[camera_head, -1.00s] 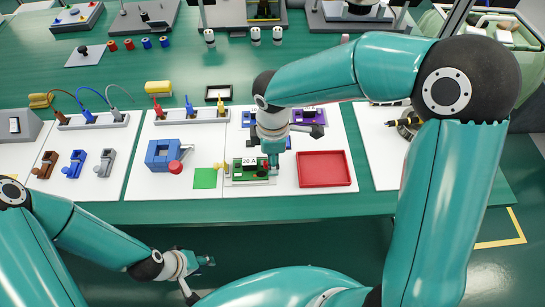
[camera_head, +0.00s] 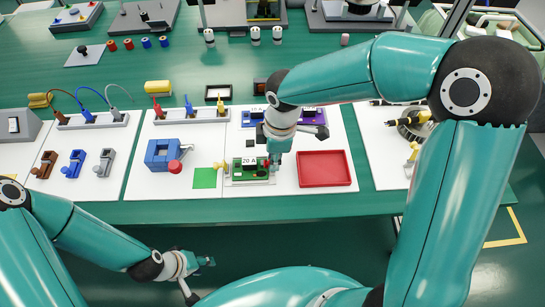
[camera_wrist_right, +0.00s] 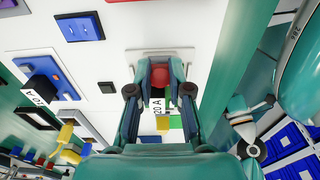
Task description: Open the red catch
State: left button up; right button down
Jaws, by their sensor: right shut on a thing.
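The green device (camera_head: 246,176) with a "20 A" label stands on the white board, left of the red tray. Its red catch (camera_wrist_right: 160,75) shows between the fingers of my right gripper in the right wrist view. In the head view my right gripper (camera_head: 274,163) points down at the device's right end, and the hand partly hides the catch. My right gripper (camera_wrist_right: 160,85) is shut on the red catch. My left gripper (camera_head: 205,261) hangs low in front of the table, away from the device; its finger gap is too small to tell.
The red tray (camera_head: 325,168) lies close to the right. A green square (camera_head: 205,178) and a blue clamp-like block (camera_head: 163,154) with a red knob are to the left. Blue and purple modules (camera_head: 312,113) stand behind. The front strip of the table is clear.

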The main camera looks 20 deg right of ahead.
aim_at(286, 169)
jog(key=shift+d+f+t+y+b, duration=0.1)
jog(key=shift+d+t+y+b, duration=0.25)
jog(key=shift+y, duration=0.25)
jog(key=y+b, duration=0.2)
jog(key=b, duration=0.4)
jog(key=d+f+t+y+b, duration=0.1)
jog(key=y+b, duration=0.1)
jog(key=b, duration=0.4)
jog(key=d+t+y+b, duration=0.1)
jog(key=y+b, duration=0.2)
jog(key=b, duration=0.3)
jog(key=shift+s+d+f+b, duration=0.1)
jog(key=shift+s+f+b, duration=0.2)
jog(key=shift+f+b, duration=0.05)
jog(key=shift+r+y+b, duration=0.15)
jog(key=shift+y+b, duration=0.25)
jog(key=shift+b, duration=0.25)
jog(key=c, duration=1.1)
grip_release()
jog(key=shift+o, duration=0.2)
jog(key=v, duration=1.2)
